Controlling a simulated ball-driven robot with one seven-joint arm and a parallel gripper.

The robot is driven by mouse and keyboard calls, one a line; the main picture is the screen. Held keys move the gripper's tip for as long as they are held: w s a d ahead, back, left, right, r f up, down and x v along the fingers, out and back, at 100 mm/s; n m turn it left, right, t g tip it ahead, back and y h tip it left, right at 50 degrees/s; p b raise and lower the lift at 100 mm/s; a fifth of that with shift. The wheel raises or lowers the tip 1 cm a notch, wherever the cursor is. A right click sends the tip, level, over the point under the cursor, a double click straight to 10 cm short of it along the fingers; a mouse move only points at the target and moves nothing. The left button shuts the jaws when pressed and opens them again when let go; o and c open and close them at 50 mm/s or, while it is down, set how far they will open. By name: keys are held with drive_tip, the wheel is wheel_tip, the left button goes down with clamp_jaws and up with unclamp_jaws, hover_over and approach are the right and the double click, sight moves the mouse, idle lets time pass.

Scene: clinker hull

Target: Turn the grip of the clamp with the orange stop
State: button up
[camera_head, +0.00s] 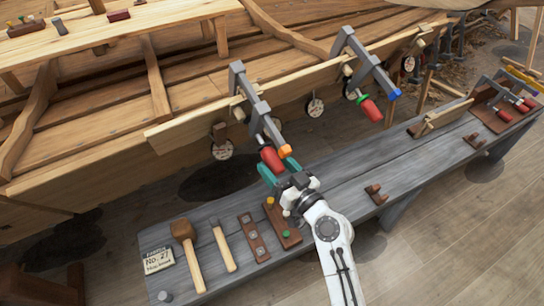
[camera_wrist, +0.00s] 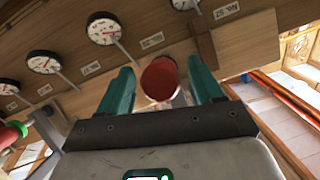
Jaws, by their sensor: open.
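The clamp with the orange stop (camera_head: 286,151) is grey and hooks over the plank edge of the hull. Its red grip (camera_head: 271,159) hangs below the frame, close to the orange stop. My gripper (camera_head: 268,174) has teal fingers and is at the red grip. In the wrist view the end of the red grip (camera_wrist: 160,79) shows between the two spread fingers of my gripper (camera_wrist: 161,88), with a gap visible on each side. Whether a finger touches the grip I cannot tell. A second grey clamp with a blue stop (camera_head: 395,93) and red-green grip (camera_head: 370,108) is to the right.
A grey bench (camera_head: 340,165) runs below the hull. It carries a mallet (camera_head: 187,250), a hammer (camera_head: 222,245), wooden blocks and a sign (camera_head: 157,261). Several dials (camera_wrist: 103,29) hang along the hull. More clamps (camera_head: 515,98) lie at the bench's far right.

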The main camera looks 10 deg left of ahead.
drive_tip(key=shift+x, duration=1.25)
drive_tip(key=shift+c, duration=0.3)
drive_tip(key=c, duration=0.9)
